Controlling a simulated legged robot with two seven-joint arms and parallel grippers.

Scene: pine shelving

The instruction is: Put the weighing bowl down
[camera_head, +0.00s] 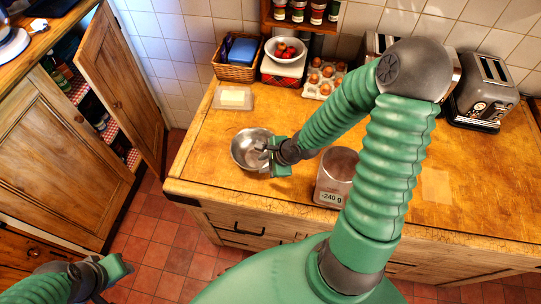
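The weighing bowl (243,150), a shiny round metal bowl, is upright over the left part of the wooden worktop. I cannot tell whether its base touches the wood. My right gripper (267,152) is at the bowl's right rim, with its dark fingers over the rim; it looks shut on the rim, though the fingertips are small and partly hidden. The kitchen scale (332,180) stands to the right of the bowl, its display reading -240 g, partly covered by my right arm. My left gripper (107,279) is low at the left, over the floor, away from the worktop.
A butter dish (233,97) lies behind the bowl. A wicker basket (236,70), a white fruit bowl (284,56) and an egg tray (323,80) stand along the back. A toaster (484,88) is at the right. The worktop's front-left edge (187,190) is close to the bowl.

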